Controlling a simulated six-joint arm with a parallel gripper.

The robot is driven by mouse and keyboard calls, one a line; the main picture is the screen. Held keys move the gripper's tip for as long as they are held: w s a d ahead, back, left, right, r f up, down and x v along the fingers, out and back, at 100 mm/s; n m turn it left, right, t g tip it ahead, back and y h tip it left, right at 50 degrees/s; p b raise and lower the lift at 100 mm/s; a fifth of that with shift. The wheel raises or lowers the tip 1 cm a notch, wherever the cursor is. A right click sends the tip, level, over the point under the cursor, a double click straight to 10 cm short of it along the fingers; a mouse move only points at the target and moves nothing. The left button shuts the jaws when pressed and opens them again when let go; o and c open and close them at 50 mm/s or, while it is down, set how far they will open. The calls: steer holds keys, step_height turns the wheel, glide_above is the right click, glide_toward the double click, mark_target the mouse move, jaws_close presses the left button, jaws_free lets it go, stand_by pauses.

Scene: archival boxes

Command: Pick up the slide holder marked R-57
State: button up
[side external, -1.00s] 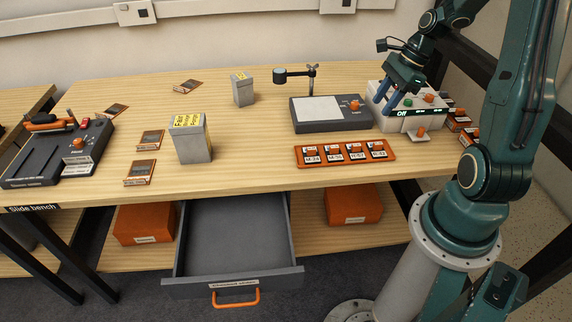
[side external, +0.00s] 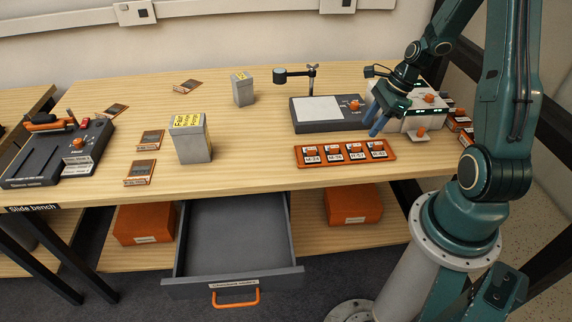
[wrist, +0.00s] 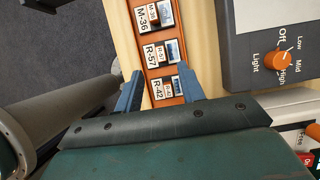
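The slide holder marked R-57 (wrist: 160,53) sits in an orange tray (wrist: 143,26), between M-36 (wrist: 152,15) and R-42 (wrist: 165,88). In the side view R-57 (side external: 356,152) is third from the left, with an orange grip on top. My gripper (wrist: 159,73) is open and empty. In the wrist view its blue fingertips lie either side of the row, near R-57 and R-42. In the side view the gripper (side external: 376,128) hangs above and behind the tray's right end, apart from the holders.
A grey light box (side external: 338,127) with a white panel stands behind the tray. A white device (side external: 410,122) stands close behind my gripper. Grey boxes (side external: 191,142) and a black device (side external: 60,152) are at left. A drawer (side external: 235,245) is open below; bench in front of the tray is clear.

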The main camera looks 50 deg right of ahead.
mark_target(357, 145)
steer(key=shift+x, duration=0.95)
steer(key=shift+x, duration=2.6)
steer(key=shift+d, duration=0.1)
steer(key=shift+c, duration=0.5)
jaws_close()
